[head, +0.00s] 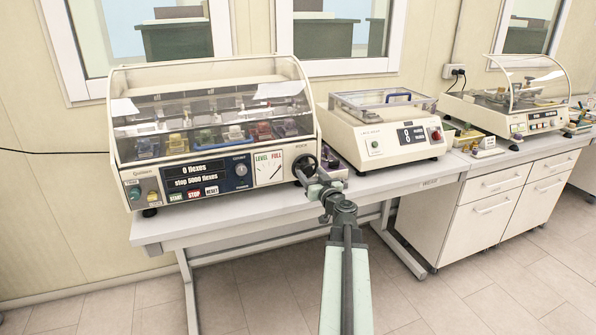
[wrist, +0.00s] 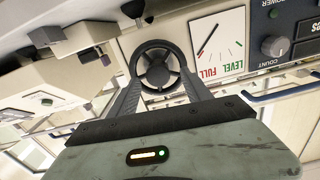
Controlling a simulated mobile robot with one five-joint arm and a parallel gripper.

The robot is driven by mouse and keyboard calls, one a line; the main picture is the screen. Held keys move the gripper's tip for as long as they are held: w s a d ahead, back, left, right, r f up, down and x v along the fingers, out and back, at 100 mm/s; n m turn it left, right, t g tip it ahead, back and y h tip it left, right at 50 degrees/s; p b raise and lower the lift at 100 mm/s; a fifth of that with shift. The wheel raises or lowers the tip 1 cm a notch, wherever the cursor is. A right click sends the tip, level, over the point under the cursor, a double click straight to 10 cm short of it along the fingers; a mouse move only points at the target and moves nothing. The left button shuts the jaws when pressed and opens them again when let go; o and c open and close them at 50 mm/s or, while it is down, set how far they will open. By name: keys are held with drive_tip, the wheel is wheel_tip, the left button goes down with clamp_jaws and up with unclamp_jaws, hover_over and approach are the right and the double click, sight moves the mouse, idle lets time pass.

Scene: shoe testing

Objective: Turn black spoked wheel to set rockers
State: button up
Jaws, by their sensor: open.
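The black spoked wheel (head: 306,164) is on the front right of a cream flexing machine (head: 215,120) with a clear curved cover. In the wrist view the wheel (wrist: 158,72) appears between my two open fingers, one on each side of its rim. My gripper (head: 317,185) is at the wheel in the head view. I cannot tell whether the fingers touch the rim. Beside the wheel, a gauge (head: 268,167) marked LEVEL and FULL has a needle; it also shows in the wrist view (wrist: 217,47). Colored rocker parts (head: 235,132) sit under the cover.
A panel (head: 197,178) reads 0 flexes and stop 5000 flexes, above START, STOP and RESET buttons. A second cream machine (head: 385,130) stands close to the right, and a third (head: 510,105) farther right. The grey bench edge (head: 230,228) runs below; the floor in front is clear.

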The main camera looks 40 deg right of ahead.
drive_tip(key=shift+w+d, duration=0.6)
drive_tip(key=shift+d, duration=0.1)
drive_tip(key=shift+s, duration=0.1)
drive_tip(key=shift+w+a, duration=0.15)
drive_tip(key=shift+w, duration=0.05)
clamp_jaws()
drive_tip(key=shift+w+d, duration=0.15)
drive_tip(key=shift+d, duration=0.05)
drive_tip(key=shift+a, duration=0.15)
drive_tip(key=shift+s+m, duration=0.2)
drive_tip(key=shift+m, duration=1.3)
drive_tip(key=m, duration=0.6)
drive_tip(key=shift+f+m, duration=0.1)
drive_tip(key=shift+m, duration=0.3)
